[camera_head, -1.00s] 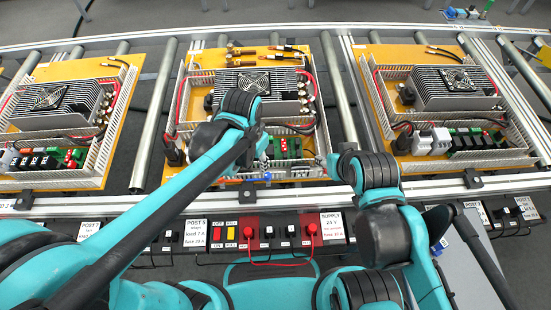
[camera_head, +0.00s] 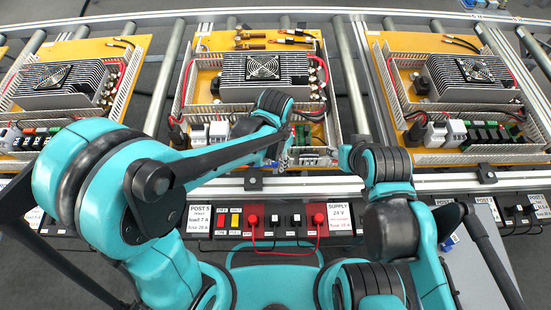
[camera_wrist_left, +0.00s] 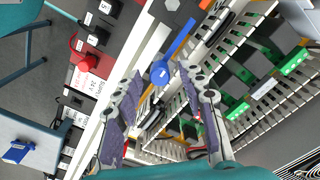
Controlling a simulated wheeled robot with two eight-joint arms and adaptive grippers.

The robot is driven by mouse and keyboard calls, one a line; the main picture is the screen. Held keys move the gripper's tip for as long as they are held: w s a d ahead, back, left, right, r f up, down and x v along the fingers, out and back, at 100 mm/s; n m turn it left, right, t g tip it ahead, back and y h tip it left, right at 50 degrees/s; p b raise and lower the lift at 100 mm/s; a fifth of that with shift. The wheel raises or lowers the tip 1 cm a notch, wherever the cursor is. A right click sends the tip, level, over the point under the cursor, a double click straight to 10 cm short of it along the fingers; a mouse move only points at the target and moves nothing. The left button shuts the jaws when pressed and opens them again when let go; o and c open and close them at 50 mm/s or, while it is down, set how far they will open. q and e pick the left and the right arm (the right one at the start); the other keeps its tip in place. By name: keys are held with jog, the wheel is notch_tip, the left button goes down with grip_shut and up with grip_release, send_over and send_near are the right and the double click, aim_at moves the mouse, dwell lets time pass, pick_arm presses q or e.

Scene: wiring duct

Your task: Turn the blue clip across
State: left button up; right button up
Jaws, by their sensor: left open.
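The blue clip (camera_wrist_left: 162,71) shows in the left wrist view as a round blue knob with a long blue bar running up and right from it. It lies along the pale front edge of the middle board's slotted duct (camera_wrist_left: 262,25). My left gripper (camera_wrist_left: 162,102) is open, one finger on each side of the knob, with no clear contact visible. In the head view my left gripper (camera_head: 284,150) is over the front of the middle board (camera_head: 205,70), and the clip is not clearly visible there. My right arm stands to the right; its gripper is hidden.
A heat-sink unit with a fan (camera_head: 263,67) and green terminals sit inside the middle board's ducts. Similar boards stand left and right. In front is a switch panel (camera_head: 273,220) with red plugs and cables. Another blue piece (camera_wrist_left: 17,152) lies on a grey surface.

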pick_arm(q)
grip_shut()
